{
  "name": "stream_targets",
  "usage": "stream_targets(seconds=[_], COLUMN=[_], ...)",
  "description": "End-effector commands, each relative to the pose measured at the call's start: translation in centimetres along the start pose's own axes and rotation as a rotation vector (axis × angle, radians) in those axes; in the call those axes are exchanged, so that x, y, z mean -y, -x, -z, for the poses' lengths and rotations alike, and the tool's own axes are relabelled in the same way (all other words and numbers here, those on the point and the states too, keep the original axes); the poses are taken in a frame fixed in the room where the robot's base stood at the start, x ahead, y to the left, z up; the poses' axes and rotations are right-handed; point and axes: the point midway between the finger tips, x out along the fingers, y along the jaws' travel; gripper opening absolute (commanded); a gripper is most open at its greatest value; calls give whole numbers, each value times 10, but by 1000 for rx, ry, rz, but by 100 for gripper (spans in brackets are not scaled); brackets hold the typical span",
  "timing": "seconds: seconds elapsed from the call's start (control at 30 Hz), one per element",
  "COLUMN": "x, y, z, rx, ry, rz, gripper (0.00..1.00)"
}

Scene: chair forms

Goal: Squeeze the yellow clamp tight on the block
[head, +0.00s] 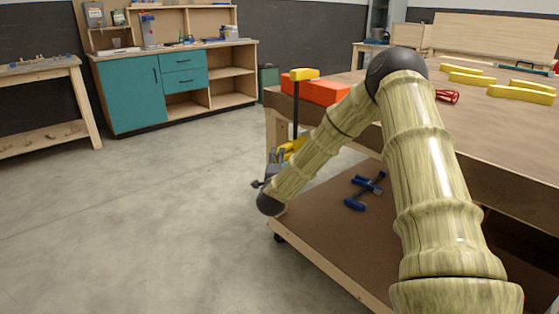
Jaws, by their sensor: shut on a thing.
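The yellow clamp has its yellow upper jaw (304,74) over the top of an orange-red block (325,92) at the table's near left corner. Its dark bar runs down past the table edge, and its yellow lower part (293,146) is below the tabletop. My gripper (277,157) is below the table corner, shut on the clamp's lower part. My forearm hides part of this, so the exact grip and the lower jaw's contact are hard to see.
The wooden worktable (480,130) holds several yellow pieces (520,94) and a red tool (447,96). A blue clamp (365,190) lies on its lower shelf (325,240). A teal cabinet (130,95) stands behind. The floor at left is clear.

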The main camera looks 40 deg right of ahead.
Motion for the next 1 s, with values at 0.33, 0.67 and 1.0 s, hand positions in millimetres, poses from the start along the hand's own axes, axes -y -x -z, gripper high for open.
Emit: stream_targets(seconds=[0.33, 0.67, 1.0], x=[0, 4, 11], y=[4, 3, 3], z=[-2, -1, -1], rx=[1, 1, 0], ry=[2, 1, 1], rz=[12, 11, 11], gripper=[0, 67, 67])
